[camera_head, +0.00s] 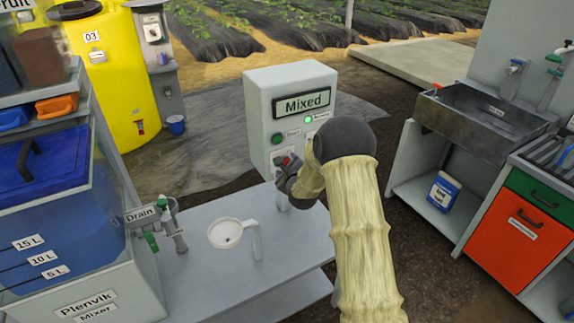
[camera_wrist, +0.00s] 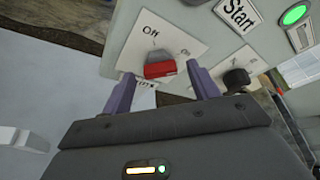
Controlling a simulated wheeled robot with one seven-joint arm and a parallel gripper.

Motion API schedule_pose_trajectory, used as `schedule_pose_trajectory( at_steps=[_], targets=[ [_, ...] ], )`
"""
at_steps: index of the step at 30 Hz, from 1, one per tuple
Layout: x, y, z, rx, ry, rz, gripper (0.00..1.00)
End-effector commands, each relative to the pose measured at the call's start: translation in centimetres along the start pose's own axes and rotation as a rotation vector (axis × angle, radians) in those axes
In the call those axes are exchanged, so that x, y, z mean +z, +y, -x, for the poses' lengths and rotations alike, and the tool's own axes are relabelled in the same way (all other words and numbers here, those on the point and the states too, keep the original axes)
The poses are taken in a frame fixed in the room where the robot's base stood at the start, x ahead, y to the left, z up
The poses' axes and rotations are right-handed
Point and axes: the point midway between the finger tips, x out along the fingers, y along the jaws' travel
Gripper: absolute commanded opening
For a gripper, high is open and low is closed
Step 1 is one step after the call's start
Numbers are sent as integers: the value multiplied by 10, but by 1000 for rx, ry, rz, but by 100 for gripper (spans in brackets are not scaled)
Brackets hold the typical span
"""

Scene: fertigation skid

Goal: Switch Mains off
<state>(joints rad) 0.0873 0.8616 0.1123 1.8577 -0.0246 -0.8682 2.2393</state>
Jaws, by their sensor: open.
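The red Mains switch (camera_wrist: 160,69) sits on a white label plate (camera_wrist: 172,42) on the front of the grey control box (camera_head: 316,80). "Off" is printed above the switch in the wrist view; the lettering below it is partly covered. Which position the switch points to I cannot tell for sure. My gripper (camera_wrist: 163,84) is open, with one purple finger on each side of the red switch. Whether the fingers touch it is unclear. In the head view my gripper (camera_head: 286,174) is at the lower front of the box, and my arm hides part of it.
The box display (camera_head: 303,103) reads "Mixed" and a green lamp (camera_head: 308,119) is lit. A black knob (camera_wrist: 236,80) is close right of my gripper. The mixer tank (camera_head: 60,215) is left.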

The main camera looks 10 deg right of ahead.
Motion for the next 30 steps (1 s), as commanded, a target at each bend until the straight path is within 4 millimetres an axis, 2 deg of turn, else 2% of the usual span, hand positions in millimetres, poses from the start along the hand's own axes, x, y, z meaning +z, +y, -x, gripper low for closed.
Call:
schedule_pose_trajectory(
  at_steps=[11,18,30],
  targets=[
    [0,0,-6,-1,0,1,60],
    [0,0,-6,0,0,1,15],
    [-2,3,-6,-17,-1,43,15]
  ],
)
